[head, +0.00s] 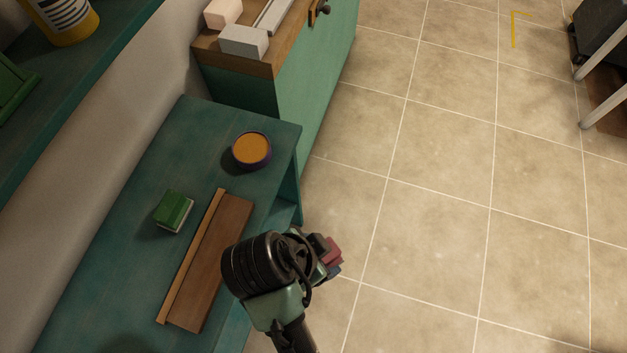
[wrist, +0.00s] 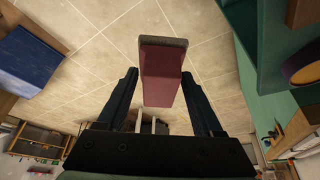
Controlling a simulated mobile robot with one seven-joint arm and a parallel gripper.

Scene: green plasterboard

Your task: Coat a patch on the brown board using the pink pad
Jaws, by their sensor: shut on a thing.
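My gripper (wrist: 160,78) is shut on the pink pad (wrist: 162,75), a pinkish block with a grey layer on its far end. In the head view the pad (head: 331,252) shows at the tip of my arm, out past the right edge of the teal bench and above the floor. The brown board (head: 214,262) lies on the bench to the left of my gripper, apart from the pad, with a lighter strip along its left side. My arm partly covers its right side. I see no coat on the visible part of the board.
A round purple tub (head: 252,150) with an orange fill stands on the bench beyond the board. A green block with a pale base (head: 174,210) sits left of the board. A green cabinet (head: 312,95) with pale blocks on top stands behind.

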